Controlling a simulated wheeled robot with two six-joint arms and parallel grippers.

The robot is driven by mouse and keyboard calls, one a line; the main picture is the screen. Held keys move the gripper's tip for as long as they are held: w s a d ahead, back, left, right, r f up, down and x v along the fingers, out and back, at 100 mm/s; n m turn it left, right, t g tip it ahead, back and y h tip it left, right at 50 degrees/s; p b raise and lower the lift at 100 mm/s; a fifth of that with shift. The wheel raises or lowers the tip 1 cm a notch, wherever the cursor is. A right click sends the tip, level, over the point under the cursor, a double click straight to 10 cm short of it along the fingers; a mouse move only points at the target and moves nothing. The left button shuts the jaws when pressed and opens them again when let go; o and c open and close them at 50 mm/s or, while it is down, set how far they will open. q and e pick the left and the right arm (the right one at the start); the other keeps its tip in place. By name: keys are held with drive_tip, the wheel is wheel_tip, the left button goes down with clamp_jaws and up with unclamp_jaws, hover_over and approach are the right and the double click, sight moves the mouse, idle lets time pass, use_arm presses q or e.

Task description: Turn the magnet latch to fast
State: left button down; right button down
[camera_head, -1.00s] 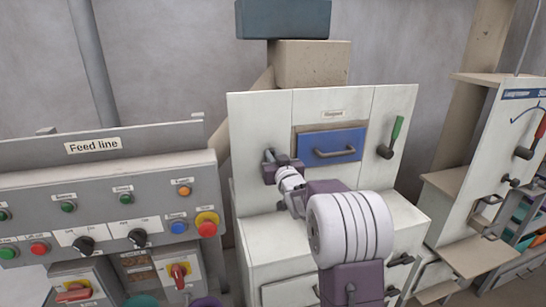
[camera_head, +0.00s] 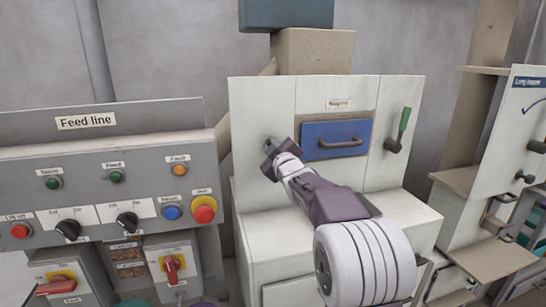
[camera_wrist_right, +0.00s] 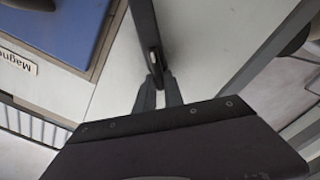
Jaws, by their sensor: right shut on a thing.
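The white cabinet has a blue drawer (camera_head: 350,139) under a label that reads Magnet. My right gripper (camera_head: 269,148) is at the panel just left of this drawer. In the right wrist view its fingers (camera_wrist_right: 158,92) are shut on a dark flat bar, which I take to be the magnet latch (camera_wrist_right: 146,28). The bar stretches away from the fingertips towards the top edge, beside the blue drawer front (camera_wrist_right: 62,22). In the head view my gripper and wrist hide most of the latch, and I cannot read its position marks. My left gripper is out of view.
A green-handled lever (camera_head: 402,128) stands upright right of the drawer. The Feed line panel (camera_head: 100,155) with buttons and knobs is close on the left. A cabinet with shelves (camera_head: 480,255) stands on the right. A cardboard-coloured box (camera_head: 312,52) sits behind the cabinet top.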

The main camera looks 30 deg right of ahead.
drive_tip(key=shift+a+f+n+b, duration=0.1)
drive_tip(key=shift+f+n+b, duration=0.15)
drive_tip(key=shift+n+b, duration=1)
drive_tip(key=shift+a+f+n+b, duration=0.15)
drive_tip(key=shift+n+b, duration=0.55)
drive_tip(key=shift+n, duration=1.05)
drive_tip(key=shift+f+n+b, duration=0.3)
drive_tip(key=shift+n+b, duration=0.65)
drive_tip(key=shift+n, duration=0.55)
drive_tip(key=c, duration=1.4)
unclamp_jaws()
drive_tip(key=shift+w, duration=0.1)
drive_tip(key=shift+c, duration=0.2)
drive_tip(key=v, duration=0.9)
drive_tip(key=shift+b, duration=0.3)
